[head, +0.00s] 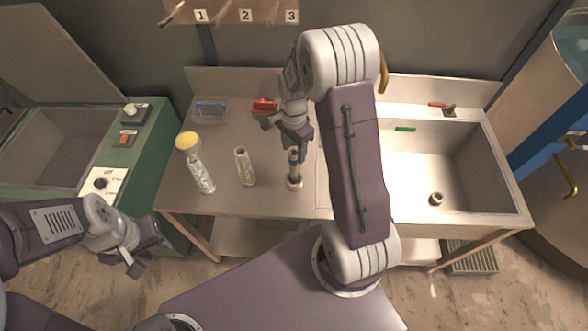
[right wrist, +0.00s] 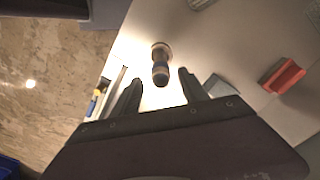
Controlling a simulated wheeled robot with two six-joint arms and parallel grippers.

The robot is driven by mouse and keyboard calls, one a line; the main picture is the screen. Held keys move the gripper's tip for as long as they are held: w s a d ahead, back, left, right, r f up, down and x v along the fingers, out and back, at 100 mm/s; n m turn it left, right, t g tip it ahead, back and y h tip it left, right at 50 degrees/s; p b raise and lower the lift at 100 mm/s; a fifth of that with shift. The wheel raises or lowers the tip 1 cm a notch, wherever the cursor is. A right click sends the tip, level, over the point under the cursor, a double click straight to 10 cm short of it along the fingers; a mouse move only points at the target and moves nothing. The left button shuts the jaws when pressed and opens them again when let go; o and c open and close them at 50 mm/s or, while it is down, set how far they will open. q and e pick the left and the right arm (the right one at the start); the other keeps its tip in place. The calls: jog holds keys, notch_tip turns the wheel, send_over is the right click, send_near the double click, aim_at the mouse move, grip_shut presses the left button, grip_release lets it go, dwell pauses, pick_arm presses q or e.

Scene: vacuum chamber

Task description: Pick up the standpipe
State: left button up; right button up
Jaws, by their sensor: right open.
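The standpipe, as I take it, is a slim upright pipe (head: 294,172) with a dark upper part and a wider pale base, standing near the front edge of the steel worktop (head: 225,150). My right gripper (head: 298,150) is open, points down and is over the pipe's top; the gap between the fingers (right wrist: 159,88) looks empty. My left gripper (head: 134,262) hangs low at the left, away from the worktop; its jaws are too small to judge.
A yellow-topped patterned cylinder (head: 201,175) and a beige cylinder (head: 245,168) stand left of the pipe. A red object (head: 264,106) and a blue-handled clear box (head: 209,110) lie behind. The sink (head: 470,165) is at right, a small ring-like part (head: 437,199) inside.

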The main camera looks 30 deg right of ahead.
aim_at(294, 166)
jog(key=f, duration=0.1)
jog(key=f+p, duration=0.1)
jog(key=f, duration=0.1)
jog(key=shift+w+a+f, duration=0.1)
jog(key=shift+a, duration=0.1)
jog(key=shift+d+f, duration=0.2)
jog(key=shift+f, duration=0.2)
notch_tip(294, 166, down, 5)
jog(key=shift+r+p, duration=0.15)
jog(key=shift+p, duration=1.1)
jog(key=shift+f, duration=0.25)
jog(key=shift+d, duration=0.1)
jog(key=c, duration=0.5)
jog(key=shift+r, duration=0.1)
grip_shut()
